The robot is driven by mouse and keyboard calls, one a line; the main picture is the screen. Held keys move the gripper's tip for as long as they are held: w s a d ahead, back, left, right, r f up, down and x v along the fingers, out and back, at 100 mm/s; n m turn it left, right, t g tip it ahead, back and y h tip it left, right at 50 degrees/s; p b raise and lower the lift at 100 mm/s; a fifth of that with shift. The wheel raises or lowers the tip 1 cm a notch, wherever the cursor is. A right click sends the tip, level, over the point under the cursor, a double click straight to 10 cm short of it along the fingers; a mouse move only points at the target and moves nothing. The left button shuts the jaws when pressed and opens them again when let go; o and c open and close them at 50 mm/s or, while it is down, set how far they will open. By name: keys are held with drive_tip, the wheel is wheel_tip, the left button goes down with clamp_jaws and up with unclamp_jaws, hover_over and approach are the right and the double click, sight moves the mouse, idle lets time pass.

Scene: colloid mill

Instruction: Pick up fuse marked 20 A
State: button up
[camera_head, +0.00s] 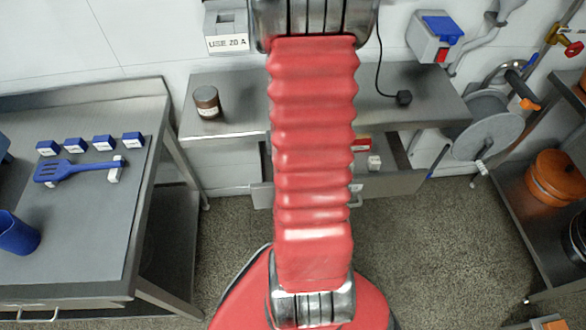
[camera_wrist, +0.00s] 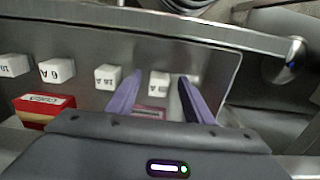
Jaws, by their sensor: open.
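In the wrist view, several white block fuses stand in a row in an open metal drawer. From left they are a fuse at the edge (camera_wrist: 12,66), one that seems to read 6 A (camera_wrist: 57,71), one that seems to read 16 A (camera_wrist: 107,77), and a fuse (camera_wrist: 158,84) whose number is too blurred to read. My gripper (camera_wrist: 160,76) is open, its two purple fingers on either side of that last fuse, with gaps. The head view shows one white fuse (camera_head: 374,162) in the drawer (camera_head: 400,182); my arm hides the gripper there.
A red box (camera_wrist: 43,107) lies in the drawer, near the fuses. The drawer's metal wall (camera_wrist: 190,24) runs behind the row. Above the drawer is a steel worktop (camera_head: 425,108) with a brown jar (camera_head: 207,102). A sign (camera_head: 228,43) reads USE 20 A.

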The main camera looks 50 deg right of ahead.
drive_tip(key=shift+c, duration=0.5)
drive_tip(key=c, duration=1)
